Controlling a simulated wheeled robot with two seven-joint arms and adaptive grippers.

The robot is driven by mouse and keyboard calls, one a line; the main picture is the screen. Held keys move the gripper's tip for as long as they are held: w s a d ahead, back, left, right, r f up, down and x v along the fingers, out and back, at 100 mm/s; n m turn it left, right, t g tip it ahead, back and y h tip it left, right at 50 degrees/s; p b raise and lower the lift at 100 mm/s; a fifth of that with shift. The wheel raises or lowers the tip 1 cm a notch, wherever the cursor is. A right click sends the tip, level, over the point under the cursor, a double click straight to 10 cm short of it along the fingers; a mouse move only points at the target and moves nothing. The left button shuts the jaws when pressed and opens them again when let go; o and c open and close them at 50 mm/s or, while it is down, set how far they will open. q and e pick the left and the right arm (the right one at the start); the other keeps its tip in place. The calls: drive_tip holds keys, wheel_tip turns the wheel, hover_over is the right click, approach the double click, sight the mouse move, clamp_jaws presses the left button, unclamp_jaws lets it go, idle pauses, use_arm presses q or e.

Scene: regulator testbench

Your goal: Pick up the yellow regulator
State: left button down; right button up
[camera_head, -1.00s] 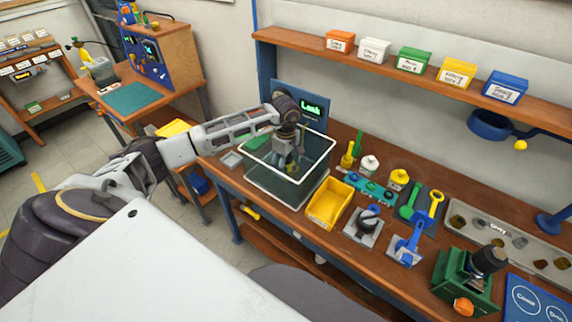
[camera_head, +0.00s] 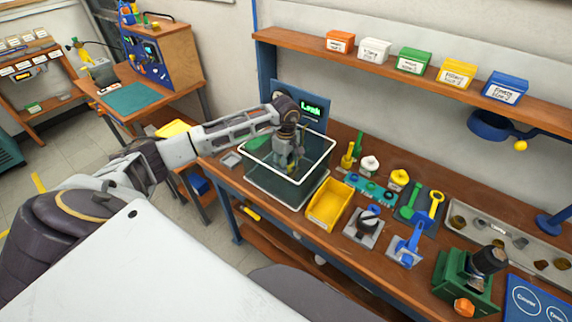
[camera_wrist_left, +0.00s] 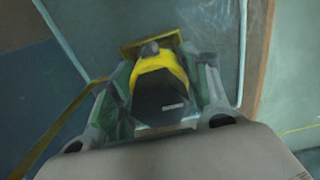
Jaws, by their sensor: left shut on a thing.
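The yellow regulator (camera_wrist_left: 158,78) has a yellow body and a black, many-sided part with a small light label; it shows large in the left wrist view. My left gripper (camera_wrist_left: 155,95) has a finger on each side of it and is shut on it. In the head view my left gripper (camera_head: 290,158) reaches down from above into the clear-walled tank (camera_head: 268,183) on the bench, and the regulator is too small there to make out clearly. My right gripper is not in view.
A yellow tray (camera_head: 330,204) stands just right of the tank. Several bottles, tools and a green fixture (camera_head: 466,278) crowd the bench further right. A screen (camera_head: 312,108) stands behind the tank. A shelf (camera_head: 400,75) with coloured boxes runs along the wall.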

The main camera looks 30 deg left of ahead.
use_arm(q)
drive_tip(key=shift+r, duration=0.2)
drive_tip(key=shift+r, duration=0.55)
wheel_tip(320, 180, up, 7)
drive_tip(key=shift+r+b, duration=0.1)
drive_tip(key=shift+b, duration=0.7)
drive_tip(key=shift+r, duration=0.7)
drive_tip(key=shift+r, duration=0.15)
